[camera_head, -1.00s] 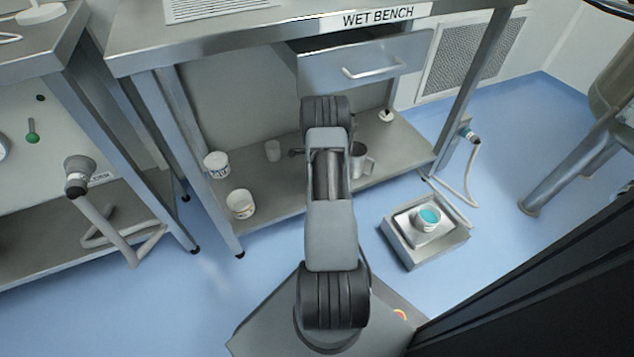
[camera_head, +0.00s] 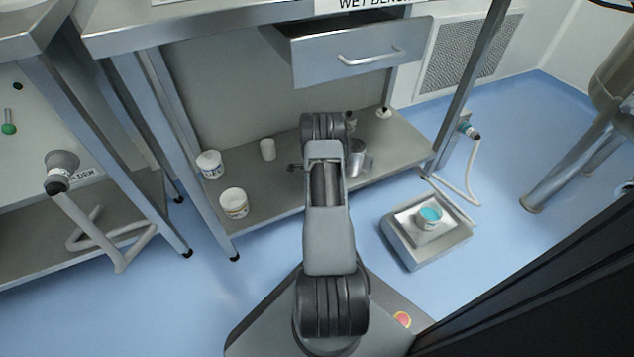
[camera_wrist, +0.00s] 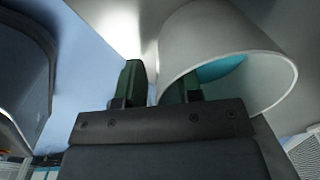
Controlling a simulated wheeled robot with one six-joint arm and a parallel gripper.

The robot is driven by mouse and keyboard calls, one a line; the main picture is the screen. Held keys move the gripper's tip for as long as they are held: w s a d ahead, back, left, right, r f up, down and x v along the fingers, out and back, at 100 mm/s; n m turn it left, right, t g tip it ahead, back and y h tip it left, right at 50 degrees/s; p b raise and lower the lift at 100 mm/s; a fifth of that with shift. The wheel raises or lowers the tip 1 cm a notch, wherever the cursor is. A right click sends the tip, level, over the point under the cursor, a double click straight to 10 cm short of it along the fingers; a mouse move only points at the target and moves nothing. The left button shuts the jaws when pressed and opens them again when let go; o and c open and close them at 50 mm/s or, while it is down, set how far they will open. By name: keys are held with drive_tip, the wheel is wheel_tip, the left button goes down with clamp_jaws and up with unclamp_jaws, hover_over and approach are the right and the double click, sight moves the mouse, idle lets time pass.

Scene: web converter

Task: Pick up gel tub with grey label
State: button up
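A white tub (camera_wrist: 210,40) with teal inside fills the upper right of the wrist view, its round opening towards my gripper (camera_wrist: 158,88). One dark green finger shows left of the tub's wall, the other at its opening, with a narrow gap between. I cannot tell whether they press on the wall. In the head view my gripper and this tub are hidden behind my arm. Two white tubs (camera_head: 210,164) (camera_head: 234,203) stand on the bench's lower shelf. No grey label is readable.
The lower shelf (camera_head: 290,192) also holds a small white beaker (camera_head: 267,149) and a metal mug (camera_head: 358,158). Above it is an open drawer (camera_head: 360,52). A hose (camera_head: 460,190) hangs by the right bench leg. Blue floor is clear left of my base.

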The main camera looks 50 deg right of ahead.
clamp_jaws()
drive_tip(key=shift+r, duration=0.1)
idle(0.5)
